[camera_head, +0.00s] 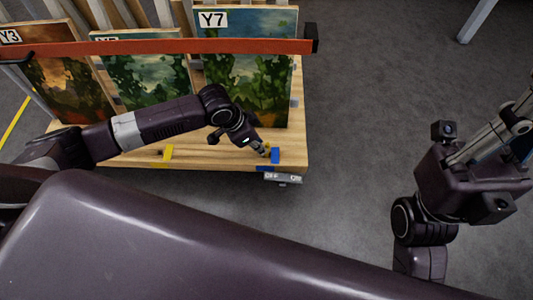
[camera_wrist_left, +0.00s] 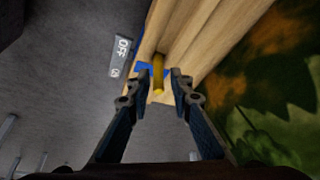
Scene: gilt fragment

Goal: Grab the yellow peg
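The yellow peg (camera_wrist_left: 158,78) stands out from the edge of the wooden shelf board. In the left wrist view it lies between the two fingertips of my left gripper (camera_wrist_left: 160,74), with a gap on both sides. The gripper is open. In the head view my left gripper (camera_head: 264,150) is at the board's front right corner, where the peg is mostly hidden. My right gripper (camera_head: 510,135) is at the far right, partly cut off by the picture edge, so its opening is unclear.
The wooden board (camera_head: 215,152) carries upright painted panels, one marked Y7 (camera_head: 245,75). An orange-red bar (camera_head: 170,47) crosses in front of them. Floor at right is clear.

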